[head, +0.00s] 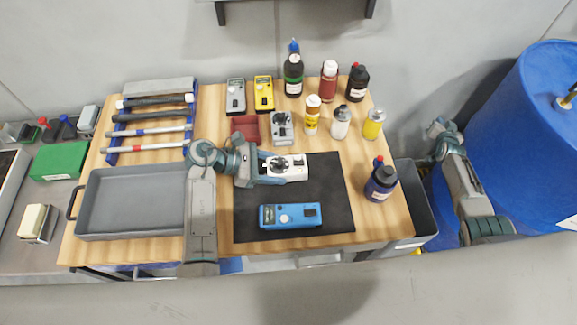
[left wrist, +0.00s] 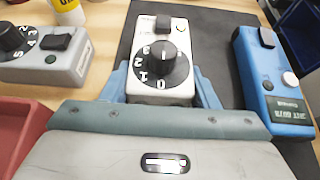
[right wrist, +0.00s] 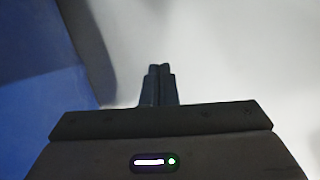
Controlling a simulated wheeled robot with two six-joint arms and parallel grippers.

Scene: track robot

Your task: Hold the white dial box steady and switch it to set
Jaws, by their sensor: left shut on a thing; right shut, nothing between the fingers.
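The white dial box (head: 297,172) lies on the black mat (head: 335,200) with its black dial toward my left gripper (head: 271,167). In the left wrist view the white dial box (left wrist: 183,40) has a round black dial (left wrist: 160,67) with numbers around it, a black rocker switch (left wrist: 163,23) and a pale button. The dial's exact setting and any "set" label are not readable. My left gripper's blue fingers (left wrist: 162,88) are shut on the box's two sides around the dial end. My right gripper (head: 437,127) is shut and empty, right of the table, away from the box; its fingers also show in the right wrist view (right wrist: 160,72).
A blue meter (head: 290,216) lies on the mat's front. A grey dial box (head: 282,128) and red tray (head: 246,127) sit behind. Several bottles stand at the back right; a dark blue bottle (head: 380,183) stands right of the mat. A blue drum (head: 520,135) is beside my right arm.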

